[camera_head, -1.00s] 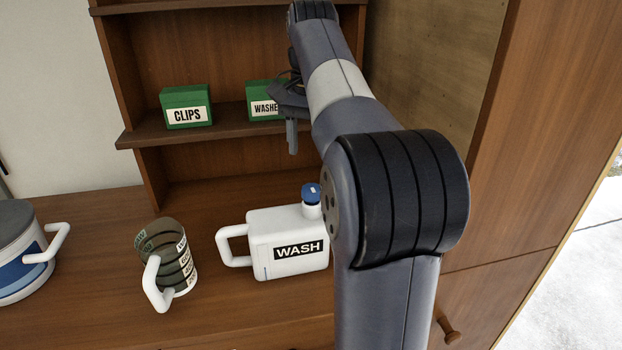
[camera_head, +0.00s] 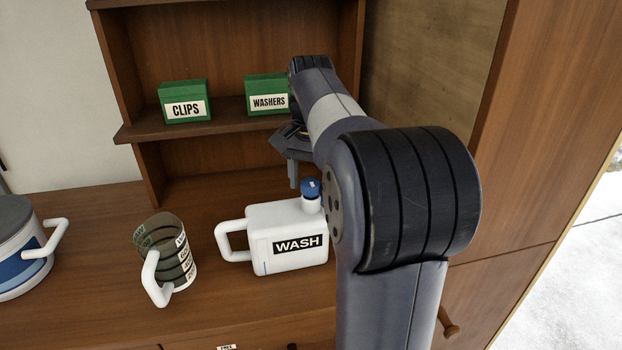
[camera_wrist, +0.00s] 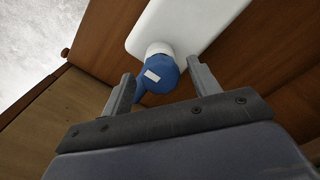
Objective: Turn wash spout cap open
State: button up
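The white WASH jug (camera_head: 288,242) stands upright on the wooden counter, its handle to the left. Its blue spout cap (camera_head: 310,187) sits on the neck at the top right. In the wrist view the blue cap (camera_wrist: 161,74) has a small white mark and lies between and just beyond the two fingers. My gripper (camera_wrist: 158,80) is open, with one finger on each side of the cap; I see no clear contact. In the head view my gripper (camera_head: 294,174) points down beside and behind the cap, partly hidden by my arm.
A clear measuring jug (camera_head: 167,262) with a white handle stands left of the WASH jug. A white and blue pot (camera_head: 20,255) is at the far left. Green CLIPS (camera_head: 184,101) and WASHERS (camera_head: 267,95) boxes sit on the shelf behind.

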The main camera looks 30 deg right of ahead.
jog(key=c, duration=1)
jog(key=shift+n+p, duration=0.3)
jog(key=shift+n, duration=0.1)
jog(key=n+p, duration=0.1)
jog(key=n, duration=0.2)
jog(key=shift+r, duration=0.1)
jog(key=n, duration=0.5)
jog(key=shift+p, duration=0.3)
jog(key=n, duration=0.4)
jog(key=shift+n, duration=0.4)
jog(key=n, duration=0.4)
jog(key=shift+n, duration=0.3)
